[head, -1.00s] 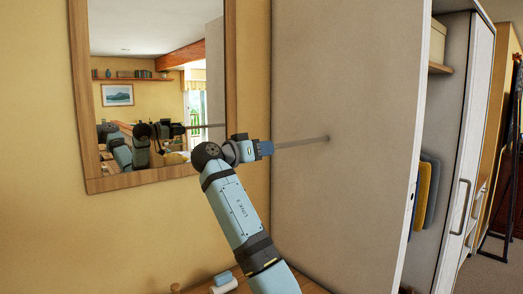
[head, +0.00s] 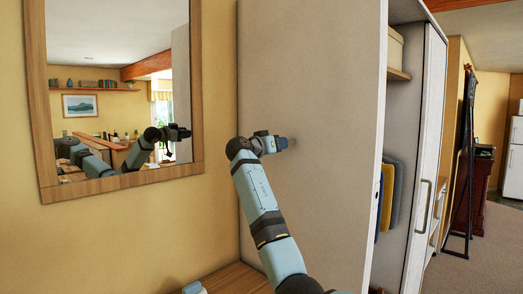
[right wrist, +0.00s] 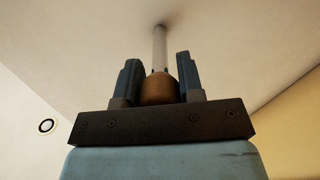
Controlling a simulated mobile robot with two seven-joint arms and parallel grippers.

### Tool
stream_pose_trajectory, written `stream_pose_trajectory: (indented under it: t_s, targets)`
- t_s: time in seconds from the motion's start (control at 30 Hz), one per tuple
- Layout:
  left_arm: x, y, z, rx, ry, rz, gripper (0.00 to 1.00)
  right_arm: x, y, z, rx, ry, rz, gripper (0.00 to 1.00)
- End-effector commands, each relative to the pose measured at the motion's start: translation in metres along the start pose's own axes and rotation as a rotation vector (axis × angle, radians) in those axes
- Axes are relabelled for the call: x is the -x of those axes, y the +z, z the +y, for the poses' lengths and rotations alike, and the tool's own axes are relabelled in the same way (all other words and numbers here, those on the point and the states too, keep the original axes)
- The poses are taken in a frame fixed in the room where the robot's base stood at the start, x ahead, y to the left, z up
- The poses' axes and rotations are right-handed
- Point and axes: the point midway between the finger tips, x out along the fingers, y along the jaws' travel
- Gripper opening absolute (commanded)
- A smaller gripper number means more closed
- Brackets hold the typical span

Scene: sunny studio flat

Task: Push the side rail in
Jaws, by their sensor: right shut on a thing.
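The side rail (right wrist: 160,45) is a thin pale rod that runs into the flat side panel of the wardrobe (head: 318,60). In the right wrist view its brown rounded end knob (right wrist: 158,88) sits between the two dark fingers of my right gripper (head: 281,143), which is shut on it. A length of rod shows between the knob and the panel in that view. In the head view the gripper is close to the panel and hides most of the rail. My left gripper is not directly in view.
A wood-framed mirror (head: 196,90) hangs on the yellow wall at left and reflects my arm. The wardrobe's open front, with hanging clothes (head: 387,190) and a white handled door (head: 424,150), is at right. A wooden surface (head: 235,278) lies below my arm.

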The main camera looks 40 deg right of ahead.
Motion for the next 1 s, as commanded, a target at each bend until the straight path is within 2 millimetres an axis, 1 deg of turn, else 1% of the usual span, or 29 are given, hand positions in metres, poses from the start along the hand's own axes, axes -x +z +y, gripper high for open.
stream_pose_trajectory:
  t_s: [0.03, 0.1, 0.23, 0.37, 0.67, 0.7, 0.77, 0.8, 1.0]
  targets:
    - [0.0, 0.0, 0.0, 0.0, 0.0, 0.0, 0.0, -0.009, -0.002, 0.001, 0.0, 0.002, 0.001, 0.0]
    - [0.0, 0.0, 0.0, 0.0, 0.0, 0.0, 0.0, -0.018, -0.001, 0.001, -0.001, 0.002, 0.0, 0.0]
    - [0.0, 0.0, 0.0, 0.0, 0.0, 0.0, 0.0, -0.028, -0.001, 0.0, -0.001, 0.0, 0.001, 0.0]
    - [0.0, 0.0, 0.0, 0.0, 0.0, 0.0, 0.0, -0.032, -0.001, 0.0, -0.002, 0.0, 0.001, 0.0]
    - [0.0, 0.0, 0.0, 0.0, 0.0, 0.0, 0.0, -0.032, -0.001, 0.001, -0.002, 0.0, 0.001, 0.0]
    - [0.0, 0.0, 0.0, 0.0, 0.0, 0.0, 0.0, -0.032, -0.001, 0.001, -0.002, 0.0, 0.001, 0.44]
    - [0.0, 0.0, 0.0, 0.0, 0.0, 0.0, 0.0, -0.032, -0.001, 0.0, -0.002, 0.0, 0.001, 0.58]
    - [0.0, 0.0, 0.0, 0.0, 0.0, 0.0, 0.0, -0.032, -0.001, 0.0, -0.001, 0.0, 0.001, 0.6]
    - [0.0, 0.0, 0.0, 0.0, 0.0, 0.0, 0.0, -0.032, -0.001, 0.0, -0.001, 0.0, 0.0, 0.6]
